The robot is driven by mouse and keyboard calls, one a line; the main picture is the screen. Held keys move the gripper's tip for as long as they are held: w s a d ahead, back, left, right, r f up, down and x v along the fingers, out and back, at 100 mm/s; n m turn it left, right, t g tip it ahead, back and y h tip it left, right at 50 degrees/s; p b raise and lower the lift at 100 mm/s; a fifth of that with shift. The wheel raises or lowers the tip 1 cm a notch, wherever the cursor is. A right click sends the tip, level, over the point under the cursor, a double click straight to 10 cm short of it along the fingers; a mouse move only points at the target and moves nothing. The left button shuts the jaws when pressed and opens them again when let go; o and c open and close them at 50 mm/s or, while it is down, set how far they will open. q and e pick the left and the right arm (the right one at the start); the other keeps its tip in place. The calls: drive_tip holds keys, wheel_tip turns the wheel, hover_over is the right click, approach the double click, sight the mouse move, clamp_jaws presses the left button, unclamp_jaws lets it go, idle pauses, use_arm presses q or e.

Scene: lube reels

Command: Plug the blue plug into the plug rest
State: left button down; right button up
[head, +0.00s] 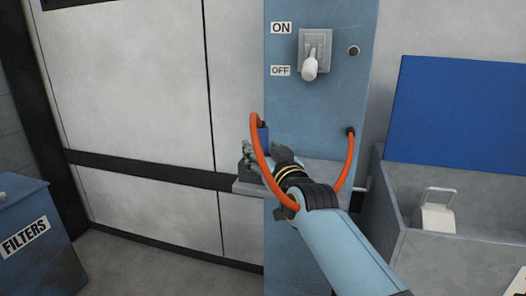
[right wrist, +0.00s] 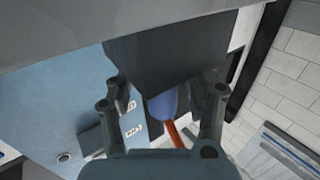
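The blue plug (head: 263,135) stands roughly upright above a grey ledge on the blue column. An orange cable (head: 347,165) loops from its top to the column. My right gripper (head: 258,160) is at the plug, just below and beside it. In the right wrist view, the blue plug (right wrist: 163,106) shows between the finger links of my right gripper (right wrist: 163,95). A dark grey block (right wrist: 165,60) fills the upper middle and hides the fingertips, so their grip is unclear. I cannot clearly make out the plug rest. My left gripper is out of view.
The column (head: 310,110) carries an ON/OFF switch (head: 313,55) and a round dark socket (head: 353,50). The grey ledge (head: 245,188) juts out below the plug. A grey bin (head: 395,200) stands right, a blue FILTERS box (head: 30,245) left. The floor between is clear.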

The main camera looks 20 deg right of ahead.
drive_tip(key=shift+s+a+f, duration=0.1)
drive_tip(key=shift+f, duration=0.2)
drive_tip(key=shift+s+f, duration=0.1)
drive_tip(key=shift+s, duration=0.05)
drive_tip(key=s, duration=1.1)
drive_tip(key=shift+s+d+r, duration=0.25)
drive_tip(key=shift+s+r, duration=0.05)
